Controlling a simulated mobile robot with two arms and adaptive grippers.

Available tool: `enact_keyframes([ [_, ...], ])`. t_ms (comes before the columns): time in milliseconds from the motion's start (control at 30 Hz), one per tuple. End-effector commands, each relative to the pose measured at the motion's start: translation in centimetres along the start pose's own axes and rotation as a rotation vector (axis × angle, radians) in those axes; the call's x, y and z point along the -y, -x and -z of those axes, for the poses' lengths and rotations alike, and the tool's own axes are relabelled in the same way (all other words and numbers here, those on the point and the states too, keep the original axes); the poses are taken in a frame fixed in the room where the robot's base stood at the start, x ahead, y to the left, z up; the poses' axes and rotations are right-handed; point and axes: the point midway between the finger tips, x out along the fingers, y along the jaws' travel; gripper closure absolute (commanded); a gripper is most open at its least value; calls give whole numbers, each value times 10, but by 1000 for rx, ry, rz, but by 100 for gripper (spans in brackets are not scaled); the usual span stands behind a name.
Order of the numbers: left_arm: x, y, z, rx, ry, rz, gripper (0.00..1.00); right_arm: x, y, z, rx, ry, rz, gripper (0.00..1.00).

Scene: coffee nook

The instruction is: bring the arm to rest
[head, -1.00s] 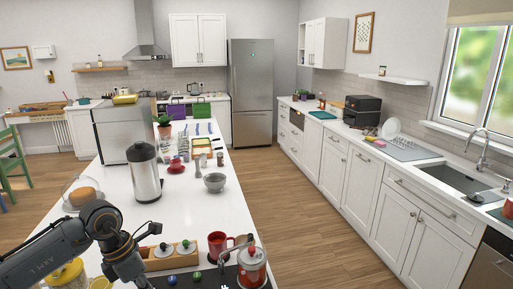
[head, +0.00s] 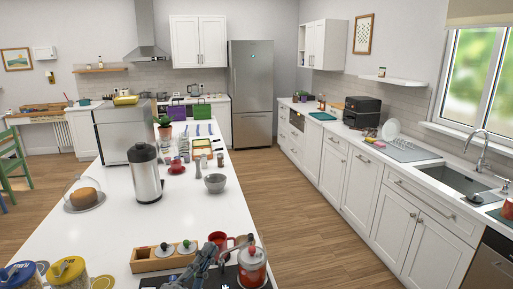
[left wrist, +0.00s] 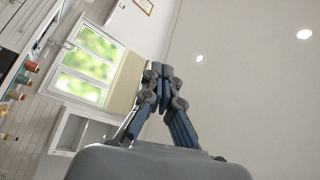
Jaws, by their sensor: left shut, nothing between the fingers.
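My left gripper (head: 207,256) shows at the bottom of the head view, pointing up over the near end of the white counter (head: 120,220). In the left wrist view its fingers (left wrist: 160,72) come together at the tips, with nothing between them. Behind them there I see ceiling, a window and wall, tilted sideways. My right gripper is not in view.
A red mug (head: 217,239) stands behind the gripper. Two lidded canisters, one blue-lidded (head: 22,273) and one yellow-lidded (head: 67,270), stand at the bottom left. A steel urn (head: 146,176) and a cake under a dome (head: 84,197) stand farther back. Counter between them is clear.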

Motion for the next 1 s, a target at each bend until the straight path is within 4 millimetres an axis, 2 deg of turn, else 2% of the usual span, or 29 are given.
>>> enact_keyframes([
  [33,-12,18,-27,146,114,-28,100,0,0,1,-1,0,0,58],
  [133,-42,62,-76,436,318,-104,100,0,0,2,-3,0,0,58],
  [200,-68,102,-101,628,448,-171,100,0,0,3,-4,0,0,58],
  [300,-102,161,-120,865,594,-270,100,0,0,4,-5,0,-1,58],
  [400,-127,212,-123,1046,701,-359,100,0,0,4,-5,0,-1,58],
  [500,-145,255,-119,1185,778,-437,100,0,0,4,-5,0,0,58],
  [800,-174,358,-86,1502,941,-646,100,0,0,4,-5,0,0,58],
  [1000,-234,359,-123,1508,928,-655,100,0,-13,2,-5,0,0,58],
])
